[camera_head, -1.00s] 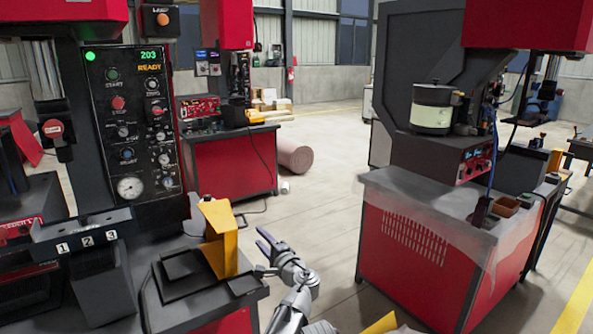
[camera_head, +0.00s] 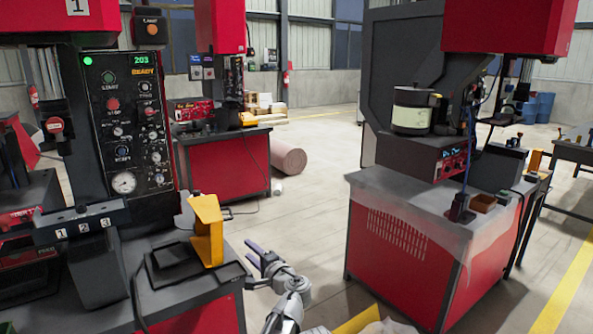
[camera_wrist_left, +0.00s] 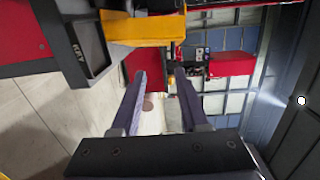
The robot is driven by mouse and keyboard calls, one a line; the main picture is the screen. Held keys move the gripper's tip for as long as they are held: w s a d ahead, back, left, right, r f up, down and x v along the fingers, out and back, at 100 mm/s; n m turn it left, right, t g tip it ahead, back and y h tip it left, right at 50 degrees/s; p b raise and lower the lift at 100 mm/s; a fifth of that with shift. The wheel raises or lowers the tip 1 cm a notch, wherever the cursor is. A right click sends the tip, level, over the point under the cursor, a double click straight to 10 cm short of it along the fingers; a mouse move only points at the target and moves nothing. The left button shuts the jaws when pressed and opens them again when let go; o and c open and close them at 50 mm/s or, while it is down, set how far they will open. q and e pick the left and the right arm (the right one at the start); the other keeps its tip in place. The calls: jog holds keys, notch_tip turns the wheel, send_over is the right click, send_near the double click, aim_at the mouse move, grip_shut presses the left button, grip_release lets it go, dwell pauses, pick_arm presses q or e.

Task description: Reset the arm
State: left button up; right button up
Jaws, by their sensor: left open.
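My left gripper (camera_head: 256,256) reaches up from the bottom middle of the head view. It is open and empty, beside the near black-topped workstation (camera_head: 196,300) and just right of its yellow bracket (camera_head: 208,230). In the left wrist view the two dark fingers (camera_wrist_left: 162,85) stand apart with nothing between them. The yellow bracket (camera_wrist_left: 150,29) also shows there, above the fingers. A gap shows between the fingers and the bracket. My right gripper is in neither view.
A control panel (camera_head: 130,120) reading "203 READY" and a numbered bin (camera_head: 100,268) stand at left. A red feeder cabinet (camera_head: 400,250) with a bowl (camera_head: 412,113) stands at right. A pinkish roll (camera_head: 288,158) lies behind. Open floor separates the stations.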

pick_arm(q)
jog(key=s+a+f+n+g+h, duration=0.35)
jog(key=s+f+n+g, duration=0.2)
jog(key=s+f, duration=0.4)
jog(key=s+a+f+n+g+h, duration=0.35)
jog(key=s+f+g, duration=0.25)
jog(key=s+f, duration=0.4)
jog(key=s+d+m+g+h, duration=0.2)
jog(key=s+d, duration=1.1)
jog(key=d, duration=0.1)
notch_tip(320, 180, up, 14)
jog(key=p, duration=1.5)
